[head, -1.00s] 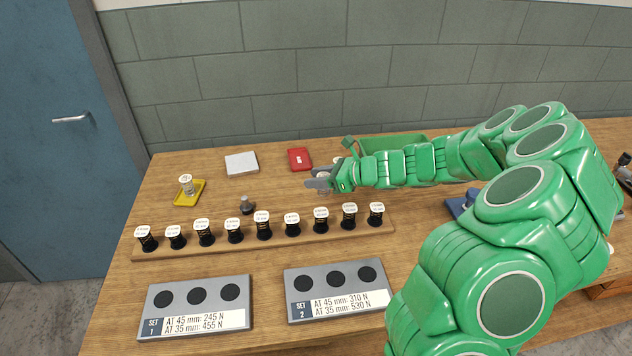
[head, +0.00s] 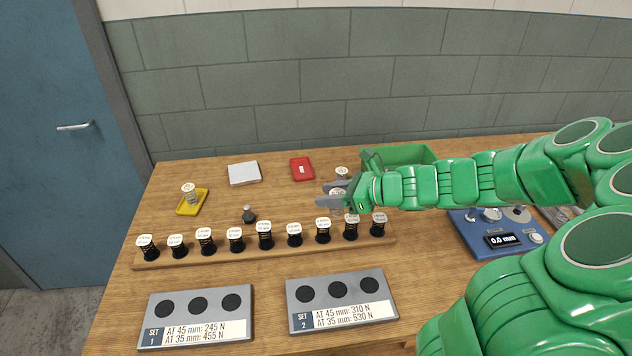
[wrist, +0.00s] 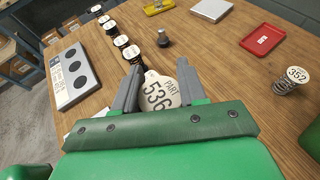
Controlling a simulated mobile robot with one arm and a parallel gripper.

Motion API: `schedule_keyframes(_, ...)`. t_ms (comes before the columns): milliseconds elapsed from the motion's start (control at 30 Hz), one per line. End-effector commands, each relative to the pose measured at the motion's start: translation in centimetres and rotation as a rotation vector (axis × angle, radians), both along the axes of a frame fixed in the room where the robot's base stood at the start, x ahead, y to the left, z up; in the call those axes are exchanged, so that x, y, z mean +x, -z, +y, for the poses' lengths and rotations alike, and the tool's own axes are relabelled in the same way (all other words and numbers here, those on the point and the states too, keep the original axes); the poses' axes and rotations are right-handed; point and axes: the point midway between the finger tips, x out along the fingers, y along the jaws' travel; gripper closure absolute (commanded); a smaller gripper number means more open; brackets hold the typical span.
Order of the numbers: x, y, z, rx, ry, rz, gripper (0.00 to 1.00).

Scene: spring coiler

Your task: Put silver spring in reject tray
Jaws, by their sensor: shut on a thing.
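My gripper (head: 327,197) is above the table, behind the right part of the row of black springs. It is shut on a part with a round white tag (wrist: 160,92) reading PART 536; the tag hides its body. A silver spring tagged 352 (wrist: 289,82) stands on the table, to the right of my gripper in the wrist view. In the head view, its white top (head: 342,171) shows just behind my gripper. The red tray (head: 302,169) with a small white label lies at the back and looks empty. Another silver spring (head: 189,195) stands in the yellow tray (head: 180,209).
Black springs with white tops stand in a wooden rack (head: 160,262). A small dark knobbed object (head: 249,215) stands behind it. A white pad (head: 244,173), a green bin (head: 425,155), a blue gauge (head: 470,232) and two grey set blocks (head: 240,320) are around. Table between trays is clear.

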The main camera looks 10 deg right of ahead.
Motion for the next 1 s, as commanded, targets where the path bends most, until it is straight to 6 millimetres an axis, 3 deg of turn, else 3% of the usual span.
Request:
schedule_keyframes(233,5.0,1.0,-1.4,-0.004,0.018,0.0,0.9)
schedule_keyframes(500,11.4,1.2,-1.5,-0.006,0.013,-0.003,0.9)
schedule_keyframes(800,17.7,0.3,1.2,-0.004,-0.029,-0.003,0.9)
schedule_keyframes(1000,20.2,-0.5,3.1,-0.004,-0.055,-0.003,0.9)
